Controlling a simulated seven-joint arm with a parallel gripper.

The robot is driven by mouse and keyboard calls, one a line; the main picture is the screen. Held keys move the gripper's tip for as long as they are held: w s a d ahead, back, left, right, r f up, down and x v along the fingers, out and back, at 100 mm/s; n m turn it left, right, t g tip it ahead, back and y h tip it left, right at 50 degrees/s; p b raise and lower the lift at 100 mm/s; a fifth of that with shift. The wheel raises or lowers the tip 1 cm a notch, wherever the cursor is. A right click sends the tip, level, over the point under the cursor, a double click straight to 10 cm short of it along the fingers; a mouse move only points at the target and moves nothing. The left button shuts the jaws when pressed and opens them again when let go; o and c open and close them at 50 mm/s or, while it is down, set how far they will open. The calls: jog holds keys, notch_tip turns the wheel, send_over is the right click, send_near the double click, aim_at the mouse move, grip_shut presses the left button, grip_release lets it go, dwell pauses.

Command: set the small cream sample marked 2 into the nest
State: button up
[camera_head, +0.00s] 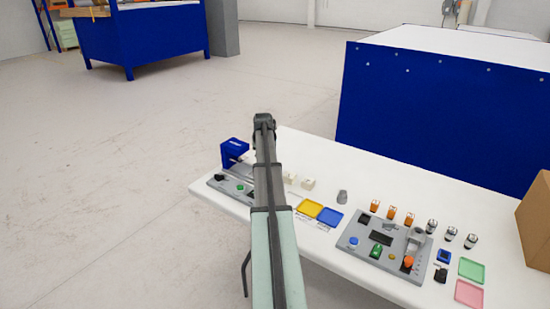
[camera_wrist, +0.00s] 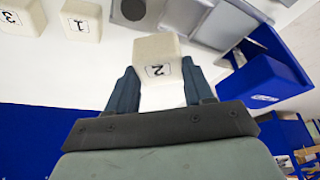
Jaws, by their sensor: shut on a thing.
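The small cream sample marked 2 (camera_wrist: 158,58) is between the two fingers of my gripper (camera_wrist: 160,78) in the wrist view, its numbered face toward the camera. My gripper is shut on it, and the sample appears held above the table. Beyond it, at the top edge, is a grey part with a dark round recess (camera_wrist: 133,10), cut off by the frame; I cannot tell if this is the nest. In the head view my arm hides the gripper and the held sample, and covers part of the grey base beside the blue press (camera_head: 233,151).
Cream samples marked 1 (camera_wrist: 80,20) and 3 (camera_wrist: 18,16) stand on the white table. A blue block (camera_wrist: 265,82) stands close at right.

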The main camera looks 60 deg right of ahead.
jog(key=w+n, duration=0.1)
jog(key=n, duration=0.1)
jog(key=shift+w+r+n+t+y, duration=0.15)
jog(key=shift+w+n+t+y, duration=0.15)
jog(key=shift+w+n+t, duration=0.1)
jog(key=n+y, duration=0.1)
jog(key=n, duration=0.2)
jog(key=w+a+n+y, duration=0.1)
jog(key=n, duration=0.1)
jog(key=n+t+y, duration=0.1)
jog(key=n, duration=0.2)
jog(key=shift+w+a+r+n, duration=0.2)
jog(key=shift+w+n, duration=0.05)
jog(key=shift+n, duration=0.05)
jog(key=shift+f, duration=0.1)
jog(key=shift+f, duration=2.75)
jog(key=shift+f, duration=0.55)
